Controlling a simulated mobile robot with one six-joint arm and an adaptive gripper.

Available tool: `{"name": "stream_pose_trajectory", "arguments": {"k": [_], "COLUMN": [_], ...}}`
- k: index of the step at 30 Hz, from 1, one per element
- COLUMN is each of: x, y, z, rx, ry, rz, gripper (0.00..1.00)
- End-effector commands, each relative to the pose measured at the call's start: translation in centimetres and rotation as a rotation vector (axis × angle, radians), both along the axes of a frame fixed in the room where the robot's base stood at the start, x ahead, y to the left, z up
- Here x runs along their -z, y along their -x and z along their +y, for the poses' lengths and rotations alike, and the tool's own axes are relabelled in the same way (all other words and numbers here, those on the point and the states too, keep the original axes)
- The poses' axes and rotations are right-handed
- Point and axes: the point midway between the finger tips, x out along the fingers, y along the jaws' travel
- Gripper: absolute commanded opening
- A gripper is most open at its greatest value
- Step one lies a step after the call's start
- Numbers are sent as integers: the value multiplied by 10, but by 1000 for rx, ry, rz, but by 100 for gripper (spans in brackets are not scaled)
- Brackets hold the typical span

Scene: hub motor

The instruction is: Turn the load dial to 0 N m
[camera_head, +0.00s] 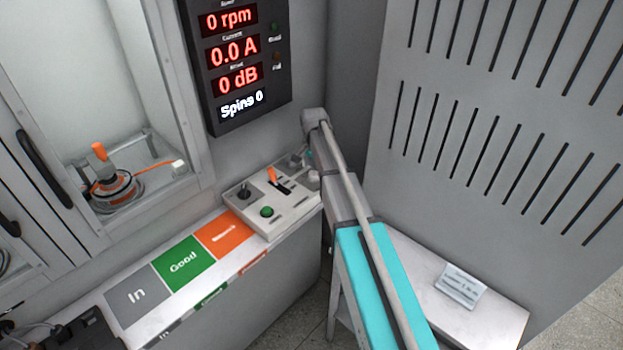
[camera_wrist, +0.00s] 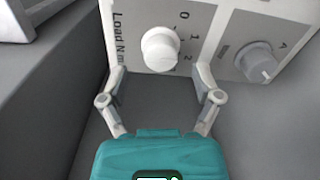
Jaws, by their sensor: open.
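The load dial (camera_wrist: 160,49) is a round white knob on a pale panel, with "Load N m" printed on its left and 0, 1 and 2 on its right. I cannot make out a pointer mark on it. My gripper (camera_wrist: 160,73) is open in the wrist view, with one finger on each side just below the dial. The fingers look apart from the knob, and nothing is between them. In the head view, the arm hides most of the gripper by the right end of the control box (camera_head: 291,215).
A second knob (camera_wrist: 258,63) sits right of the dial. The control box carries a black switch (camera_head: 243,190), an orange lever (camera_head: 273,175) and a green button (camera_head: 267,212). The display (camera_head: 235,60) above reads 0 rpm, 0.0 A, 0 dB, Spins 0. A slotted grey panel (camera_head: 480,95) stands right.

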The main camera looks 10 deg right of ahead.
Motion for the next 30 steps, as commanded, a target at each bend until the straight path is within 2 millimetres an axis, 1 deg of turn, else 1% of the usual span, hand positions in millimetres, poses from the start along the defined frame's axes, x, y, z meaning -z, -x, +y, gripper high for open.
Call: {"name": "stream_pose_trajectory", "arguments": {"k": [1, 10, 16, 26, 28, 30], "x": [8, 26, 30, 30, 30, 30], "y": [0, 0, 0, 0, 0, 0], "z": [0, -1, -1, -1, -1, -2], "rx": [0, 1, 1, 2, 2, 2], "ry": [0, 0, 0, 0, 0, 0], "rz": [0, 0, 0, 0, 0, 0], "gripper": [82, 82, 82, 82, 73, 60]}}
